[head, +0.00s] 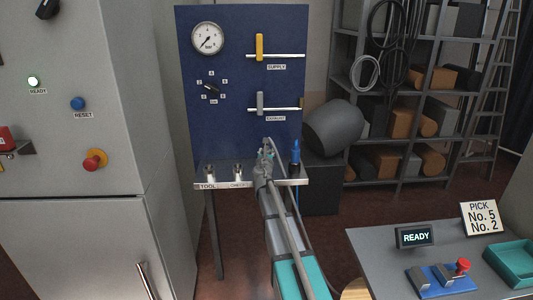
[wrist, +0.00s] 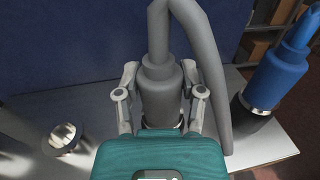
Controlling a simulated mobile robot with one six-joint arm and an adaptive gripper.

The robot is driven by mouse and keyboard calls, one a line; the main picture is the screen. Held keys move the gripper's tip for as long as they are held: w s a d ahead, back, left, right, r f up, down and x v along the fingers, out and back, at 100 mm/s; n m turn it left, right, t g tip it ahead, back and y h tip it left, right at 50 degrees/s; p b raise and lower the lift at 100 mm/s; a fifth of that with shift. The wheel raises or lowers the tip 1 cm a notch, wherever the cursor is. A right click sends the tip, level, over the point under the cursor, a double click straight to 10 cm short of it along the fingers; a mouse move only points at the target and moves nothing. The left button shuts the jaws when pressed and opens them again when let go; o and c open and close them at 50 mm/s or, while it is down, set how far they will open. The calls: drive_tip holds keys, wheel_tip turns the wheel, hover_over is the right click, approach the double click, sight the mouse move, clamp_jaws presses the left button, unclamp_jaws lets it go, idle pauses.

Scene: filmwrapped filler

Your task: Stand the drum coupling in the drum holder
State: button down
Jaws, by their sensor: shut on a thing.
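A grey coupling with a thick grey hose, apparently the drum coupling (wrist: 163,88), is upright between the fingers of my gripper (wrist: 161,108), which is shut on it. In the head view my gripper (head: 265,168) is at the right part of the shelf under the blue panel. The coupling's lower end is hidden behind the teal gripper body, so I cannot tell whether it is seated. An empty metal socket (wrist: 65,137) lies left of my gripper in the wrist view. The drum holder's label is not readable; my arm covers part of the shelf's front.
A blue coupling (head: 295,153) stands upright close to the right of my gripper; it also shows in the wrist view (wrist: 280,75). Two metal sockets, one at left (head: 210,172) and one nearer (head: 238,172), are on the shelf (head: 222,185). The blue panel (head: 225,130) rises behind.

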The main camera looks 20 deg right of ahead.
drive_tip(key=shift+s+f, duration=0.1)
drive_tip(key=shift+f, duration=0.05)
idle(0.8)
drive_tip(key=shift+c, duration=0.6)
unclamp_jaws()
drive_tip(key=shift+a, duration=0.1)
drive_tip(key=v, duration=1.1)
drive_tip(key=shift+s, duration=0.35)
drive_tip(key=shift+a, duration=0.1)
